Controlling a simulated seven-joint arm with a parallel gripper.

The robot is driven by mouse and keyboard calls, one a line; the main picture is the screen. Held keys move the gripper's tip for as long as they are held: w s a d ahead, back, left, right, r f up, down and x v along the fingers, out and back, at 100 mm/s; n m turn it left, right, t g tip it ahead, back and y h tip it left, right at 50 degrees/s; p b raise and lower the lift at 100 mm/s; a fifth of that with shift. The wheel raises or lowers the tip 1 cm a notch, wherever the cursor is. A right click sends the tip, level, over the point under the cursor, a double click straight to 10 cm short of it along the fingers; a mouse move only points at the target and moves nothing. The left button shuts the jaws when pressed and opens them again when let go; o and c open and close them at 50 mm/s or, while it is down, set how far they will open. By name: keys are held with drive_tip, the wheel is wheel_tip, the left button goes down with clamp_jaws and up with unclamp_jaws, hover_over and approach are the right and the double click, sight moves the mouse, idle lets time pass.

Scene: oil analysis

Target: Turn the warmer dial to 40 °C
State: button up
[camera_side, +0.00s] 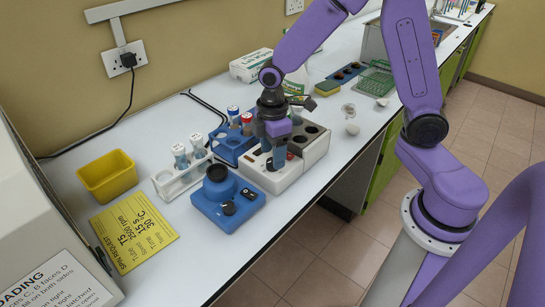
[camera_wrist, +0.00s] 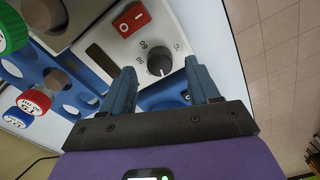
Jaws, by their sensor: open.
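The warmer (camera_side: 303,147) is a white block with dark round wells on top, standing mid-bench in the side view. The dial's setting cannot be told. My gripper (camera_side: 279,163) points down at the warmer's front; its fingers hide the dial in the side view. In the wrist view my gripper (camera_wrist: 160,70) is open, with one finger on each side of the dial. Contact with the dial cannot be seen.
A red rocker switch (camera_wrist: 131,19) sits beside the dial. A blue device with a black cup (camera_side: 216,173) stands close in front of the warmer. A blue rack (camera_side: 228,150) with capped tubes and a white tube rack (camera_side: 182,178) stand to the left. A yellow bin (camera_side: 107,176) is farther left.

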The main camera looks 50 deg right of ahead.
drive_tip(key=shift+f, duration=1.2)
drive_tip(key=c, duration=1)
drive_tip(key=shift+c, duration=0.2)
drive_tip(key=shift+m, duration=0.4)
drive_tip(key=m, duration=0.4)
drive_tip(key=shift+m, duration=2.5)
